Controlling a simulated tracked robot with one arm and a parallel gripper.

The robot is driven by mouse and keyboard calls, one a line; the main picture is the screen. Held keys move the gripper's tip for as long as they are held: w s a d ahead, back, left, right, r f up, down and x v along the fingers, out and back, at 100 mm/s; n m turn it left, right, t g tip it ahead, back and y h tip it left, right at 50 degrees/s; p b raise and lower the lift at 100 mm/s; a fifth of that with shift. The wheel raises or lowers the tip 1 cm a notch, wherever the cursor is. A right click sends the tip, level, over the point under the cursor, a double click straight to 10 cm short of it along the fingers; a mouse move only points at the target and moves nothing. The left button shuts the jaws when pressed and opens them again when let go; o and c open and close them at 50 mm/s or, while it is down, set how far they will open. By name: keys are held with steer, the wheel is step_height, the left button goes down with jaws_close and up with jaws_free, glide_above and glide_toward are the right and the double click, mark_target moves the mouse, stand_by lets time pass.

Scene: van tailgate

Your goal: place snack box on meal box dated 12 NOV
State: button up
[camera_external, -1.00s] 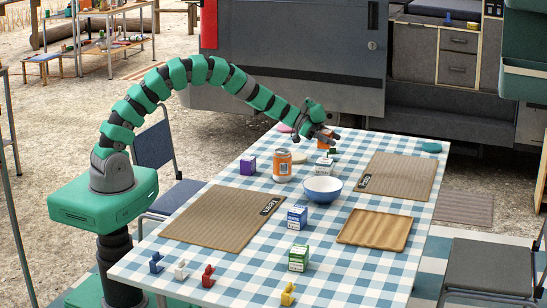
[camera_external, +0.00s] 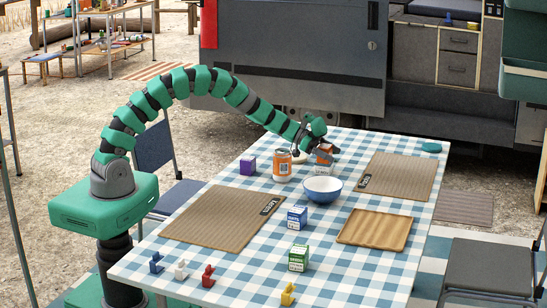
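My gripper (camera_external: 322,150) is at the far side of the checked table, behind the bowl. It appears shut on a small orange box (camera_external: 323,153), held low, close to the tabletop. Whether the orange box touches anything below it is hidden. A blue-and-white carton (camera_external: 297,218) stands upright at the table's middle. A green-and-white carton (camera_external: 298,258) stands nearer the front. A small purple box (camera_external: 248,164) stands at the left edge. The print on the cartons is too small to read, so I cannot tell which bears 12 NOV.
A blue-white bowl (camera_external: 322,190) and an orange can (camera_external: 282,165) stand close in front of my gripper. Two brown mats (camera_external: 222,220) (camera_external: 396,176) and a wooden tray (camera_external: 374,230) lie flat. Several small coloured clips, including a yellow one (camera_external: 288,294), line the front edge.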

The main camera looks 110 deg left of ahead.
steer(key=p+v, duration=0.2)
steer(key=v, duration=1)
steer(key=shift+p, duration=0.4)
steer(key=shift+r, duration=0.1)
